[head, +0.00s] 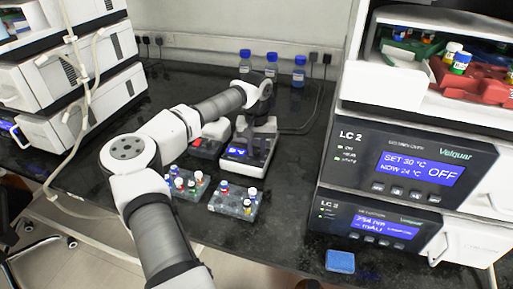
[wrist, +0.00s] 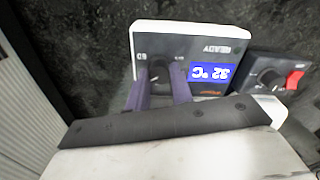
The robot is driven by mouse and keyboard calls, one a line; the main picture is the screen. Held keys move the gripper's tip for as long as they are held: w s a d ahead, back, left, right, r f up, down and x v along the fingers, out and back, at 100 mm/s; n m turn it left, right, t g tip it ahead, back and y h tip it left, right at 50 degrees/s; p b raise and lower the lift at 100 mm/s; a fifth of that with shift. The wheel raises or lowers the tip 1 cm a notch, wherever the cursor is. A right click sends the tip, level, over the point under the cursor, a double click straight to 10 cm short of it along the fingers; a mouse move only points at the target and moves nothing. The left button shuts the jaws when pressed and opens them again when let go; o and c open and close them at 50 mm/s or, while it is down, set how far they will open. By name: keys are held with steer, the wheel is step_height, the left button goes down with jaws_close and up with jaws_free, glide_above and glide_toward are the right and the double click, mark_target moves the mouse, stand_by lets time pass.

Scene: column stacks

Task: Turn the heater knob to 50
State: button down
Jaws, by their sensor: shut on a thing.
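The heater (head: 262,160) is a white box with a dark front panel, standing on the black bench in the head view. In the wrist view the heater (wrist: 185,27) appears upside down, with a blue display (wrist: 211,73) reading 32 °C and a READY label. Its dark round knob (wrist: 157,68) sits beside the display, between the purple fingers of my gripper (wrist: 161,84). My gripper is shut on the knob, and the fingers partly cover its sides. In the head view my gripper (head: 262,128) is over the heater, and the knob is hidden.
A smaller device with a red switch (wrist: 294,80) stands close beside the heater. Two vial racks (head: 233,203) (head: 187,188) stand in front. Blue-capped bottles (head: 271,66) stand behind. LC instruments (head: 400,165) rise at right, with a blue block (head: 340,261) below them.

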mark_target(256, 151)
stand_by(0.4)
steer(key=c, duration=1.2)
jaws_free()
steer(key=shift+c, duration=0.2)
step_height(256, 151, up, 14)
steer(key=b, duration=0.1)
steer(key=shift+b, duration=0.3)
steer(key=shift+f, duration=0.1)
